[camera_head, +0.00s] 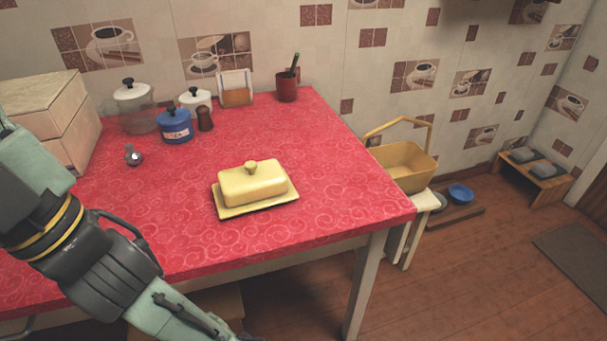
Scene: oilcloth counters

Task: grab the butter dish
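The butter dish (252,186) is pale yellow, with a domed rectangular lid, a round knob on top and a flat tray beneath. It sits upright on the red oilcloth counter (325,200), near the front edge and right of my arm. My arm comes in at the lower left, beside the counter's front edge and apart from the dish. My gripper's fingertips are not visible, so its opening does not show.
Behind the dish stand a blue canister (175,127), white-lidded jars, a brown shaker (205,119), a napkin holder (235,90) and a dark red cup (287,87). A small metal item (133,156) lies left. A yellow basket (405,165) stands right. Counter around the dish is clear.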

